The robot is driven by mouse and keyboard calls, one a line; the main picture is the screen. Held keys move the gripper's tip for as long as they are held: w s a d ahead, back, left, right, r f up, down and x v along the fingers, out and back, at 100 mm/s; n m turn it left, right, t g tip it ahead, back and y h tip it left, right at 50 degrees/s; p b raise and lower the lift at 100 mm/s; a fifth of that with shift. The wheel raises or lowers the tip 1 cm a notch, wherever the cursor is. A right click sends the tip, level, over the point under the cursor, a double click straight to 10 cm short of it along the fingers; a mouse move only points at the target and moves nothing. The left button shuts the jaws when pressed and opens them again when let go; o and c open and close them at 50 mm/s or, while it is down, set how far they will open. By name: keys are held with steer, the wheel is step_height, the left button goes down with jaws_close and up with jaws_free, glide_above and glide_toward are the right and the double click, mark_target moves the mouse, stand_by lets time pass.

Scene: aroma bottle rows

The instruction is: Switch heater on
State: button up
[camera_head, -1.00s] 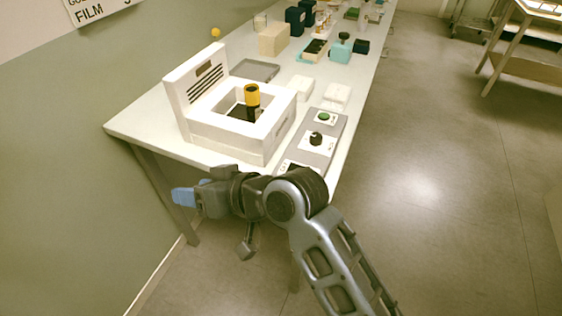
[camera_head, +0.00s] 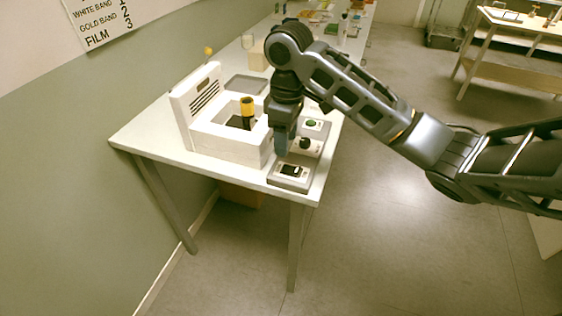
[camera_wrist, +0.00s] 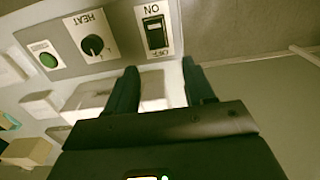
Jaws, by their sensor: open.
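The black heater switch (camera_head: 291,170) sits on a white plate at the near end of the grey control panel (camera_head: 272,179). In the wrist view the switch (camera_wrist: 156,33) has ON and OFF labels, which appear upside down, with ON at the top of the picture. Which way the rocker is tipped I cannot tell. My gripper (camera_head: 281,152) points down above the panel, close to the switch. In the wrist view my gripper (camera_wrist: 160,82) has its two dark fingers apart with nothing between them, and the switch lies beyond their tips. The white heater (camera_head: 228,143) stands to the left.
A black knob (camera_wrist: 92,45) marked HEAT and a green button (camera_wrist: 49,60) share the panel. A grey tray (camera_head: 246,85) lies behind.

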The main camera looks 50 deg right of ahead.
mark_target(287, 168)
step_height(287, 168, down, 3)
steer(key=shift+s+r, duration=0.1)
steer(key=shift+s, duration=0.05)
steer(key=shift+f, duration=0.3)
steer(key=shift+d+f, duration=0.15)
steer(key=shift+f, duration=2)
